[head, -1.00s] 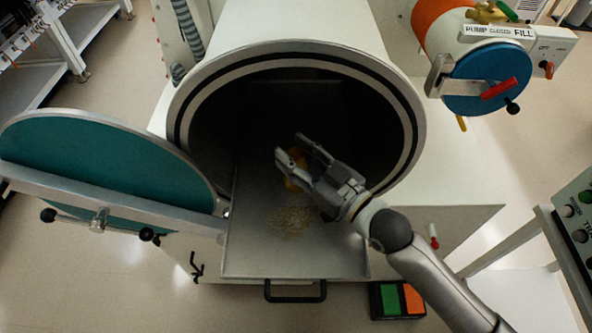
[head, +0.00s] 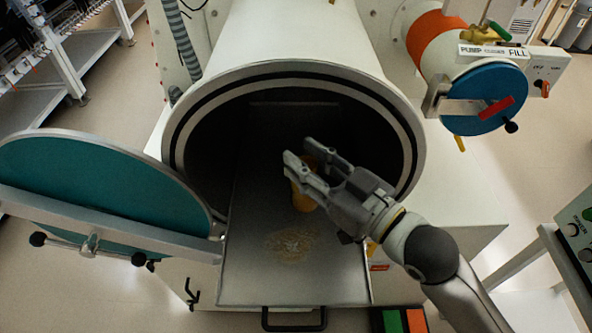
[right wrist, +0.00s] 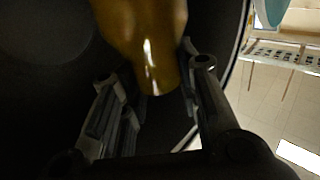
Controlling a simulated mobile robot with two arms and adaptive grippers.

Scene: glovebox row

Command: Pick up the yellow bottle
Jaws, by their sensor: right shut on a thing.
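The yellow bottle (head: 304,199) is between the fingers of my right gripper (head: 299,163), at the mouth of the round chamber, over the sliding tray (head: 245,270). The fingers hide part of it. In the right wrist view the yellow bottle (right wrist: 145,45) fills the top middle, with the fingers of my right gripper (right wrist: 150,100) on both sides of it. The gripper is shut on the bottle. Whether the bottle's base is clear of the tray cannot be told. My left gripper is not in view.
The chamber's round rim (head: 176,150) surrounds the tray's back part. A teal round door (head: 95,185) stands open at the left. A smaller blue-capped port (head: 480,90) is at the upper right. A green and orange pedal (head: 403,320) lies at the bottom.

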